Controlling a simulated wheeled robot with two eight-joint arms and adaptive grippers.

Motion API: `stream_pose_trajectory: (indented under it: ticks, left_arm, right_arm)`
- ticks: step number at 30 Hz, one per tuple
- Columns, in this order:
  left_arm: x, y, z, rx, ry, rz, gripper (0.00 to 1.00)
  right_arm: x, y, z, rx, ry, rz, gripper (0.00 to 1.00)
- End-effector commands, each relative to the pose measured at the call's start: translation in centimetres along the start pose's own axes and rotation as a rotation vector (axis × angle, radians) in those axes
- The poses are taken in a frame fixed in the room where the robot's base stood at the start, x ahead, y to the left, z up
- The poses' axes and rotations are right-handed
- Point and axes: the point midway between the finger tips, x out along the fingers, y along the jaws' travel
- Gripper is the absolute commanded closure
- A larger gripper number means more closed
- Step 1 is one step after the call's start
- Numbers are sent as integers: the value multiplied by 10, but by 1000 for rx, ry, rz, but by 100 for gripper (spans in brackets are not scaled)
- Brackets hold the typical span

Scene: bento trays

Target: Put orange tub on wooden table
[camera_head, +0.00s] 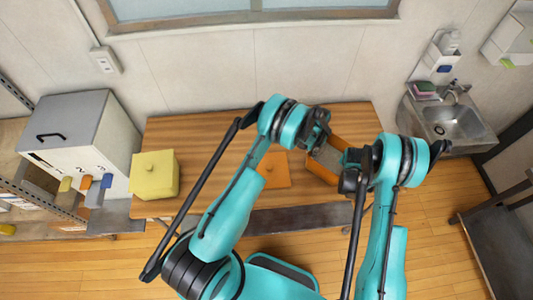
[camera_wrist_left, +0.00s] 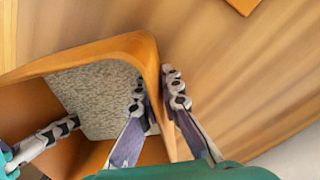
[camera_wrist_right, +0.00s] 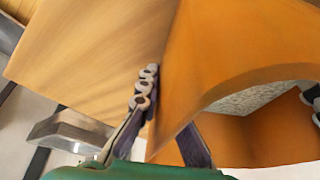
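The orange tub (camera_head: 322,172), with grey speckled contents, is at the right part of the wooden table (camera_head: 215,130). In the left wrist view its wall (camera_wrist_left: 128,45) runs between the fingers of my left gripper (camera_wrist_left: 158,95), which look closed on it. In the right wrist view the opposite wall (camera_wrist_right: 205,60) is between the fingers of my right gripper (camera_wrist_right: 165,120), one finger partly hidden inside. Both grippers look shut on the tub. In the head view my wrists hide much of it. I cannot tell whether the tub touches the table or hangs slightly above.
A flat orange lid-like piece (camera_head: 275,172) lies left of the tub. A yellow lidded box (camera_head: 154,175) stands at the table's left end. A white cabinet (camera_head: 80,140) is further left, and a sink (camera_head: 447,120) is at the right. The table between box and lid is mostly clear.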

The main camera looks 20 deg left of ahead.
Motion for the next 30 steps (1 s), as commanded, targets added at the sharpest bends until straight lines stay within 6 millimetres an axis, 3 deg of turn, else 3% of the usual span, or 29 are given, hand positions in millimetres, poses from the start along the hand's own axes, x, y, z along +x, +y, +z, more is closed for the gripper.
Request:
stream_pose_trajectory:
  ticks: [2, 14, 24, 30]
  left_arm:
    - [-1, 0, 0, 0, 0, 0, 74]
    - [-10, 0, 0, 0, 0, 0, 74]
    - [-80, 0, 0, 0, 0, 0, 74]
    - [-111, 0, 0, 0, 0, 0, 74]
  right_arm:
    - [-1, 0, 0, 0, 0, 0, 74]
    - [-1, 0, -1, 0, 0, 0, 74]
    - [-1, 0, -1, 0, 0, 0, 74]
    - [-1, 0, -1, 0, 0, 0, 74]
